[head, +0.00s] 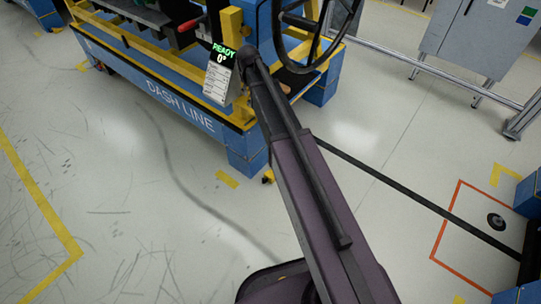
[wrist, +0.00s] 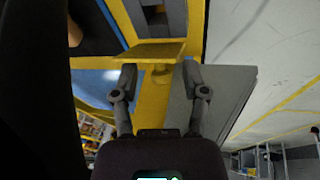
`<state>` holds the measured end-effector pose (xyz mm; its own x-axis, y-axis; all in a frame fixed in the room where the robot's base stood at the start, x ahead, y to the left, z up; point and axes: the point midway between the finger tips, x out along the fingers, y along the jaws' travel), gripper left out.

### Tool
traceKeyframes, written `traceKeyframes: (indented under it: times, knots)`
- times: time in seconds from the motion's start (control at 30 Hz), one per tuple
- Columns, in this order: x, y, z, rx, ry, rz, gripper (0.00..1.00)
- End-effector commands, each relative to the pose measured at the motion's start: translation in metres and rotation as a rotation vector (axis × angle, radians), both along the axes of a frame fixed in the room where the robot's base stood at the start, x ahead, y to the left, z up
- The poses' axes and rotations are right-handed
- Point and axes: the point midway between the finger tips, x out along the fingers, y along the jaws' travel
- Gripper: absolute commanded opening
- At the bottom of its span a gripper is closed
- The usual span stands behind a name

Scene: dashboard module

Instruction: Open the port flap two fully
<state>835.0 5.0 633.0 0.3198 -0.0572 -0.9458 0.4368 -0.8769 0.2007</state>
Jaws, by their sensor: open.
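No part is clearly recognisable as port flap two in either view. My gripper (wrist: 159,75) is open in the wrist view, with its two dark fingers apart. A yellow post (wrist: 152,100) topped by a yellow plate (wrist: 150,52) shows between and beyond the fingers. I cannot tell whether they touch it. In the head view, my arm reaches up to the blue and yellow dash line stand (head: 180,92), and my gripper cannot be made out there. A small display (head: 221,73) on the stand reads READY and 0°.
A dark steering wheel (head: 300,30) overhangs the stand's right end. A red-handled lever (head: 192,22) is at its top. A grey cabinet (head: 470,38) stands at the back right. A black cable (head: 420,204) crosses the floor. The floor at left is clear.

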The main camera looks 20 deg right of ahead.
Motion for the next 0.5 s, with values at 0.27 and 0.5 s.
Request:
traceKeyframes:
  times: [0.27, 0.5]
  knots:
    - [-0.009, -0.005, 0.002, 0.078, -0.108, -0.001, 0.58]
    - [-0.015, -0.004, 0.021, 0.075, -0.105, -0.001, 0.58]
